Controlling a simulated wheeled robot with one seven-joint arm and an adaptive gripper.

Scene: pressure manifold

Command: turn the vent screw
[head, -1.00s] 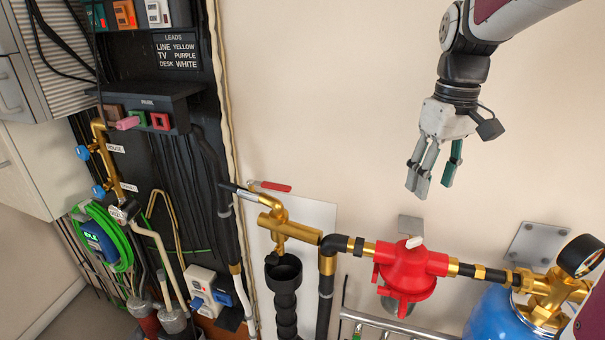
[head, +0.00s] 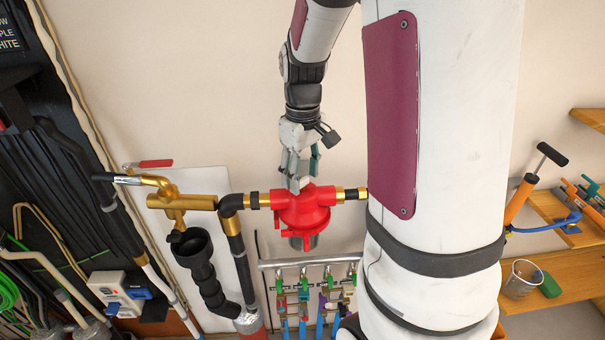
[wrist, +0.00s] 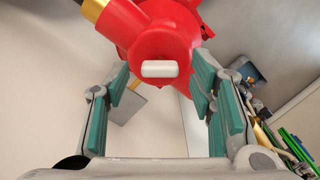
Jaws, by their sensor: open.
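The vent screw appears to be the small white bar (wrist: 159,69) on the end of the red valve body (wrist: 160,35), centred in the wrist view. In the head view the red body (head: 301,212) sits on the pipe run, and the screw on its top is mostly hidden by my fingers. My gripper (head: 299,172) points down just above the red body. In the wrist view my gripper (wrist: 160,75) is open, with one green-padded finger on each side of the white bar and a clear gap to both. I cannot tell how deep the bar is between the fingertips.
A brass tap (head: 177,202) with a black drain pipe (head: 197,261) stands left of the red body. My white arm link covers the pipe's right side. Wooden shelves (head: 560,262) with a hand pump (head: 524,192) are far right.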

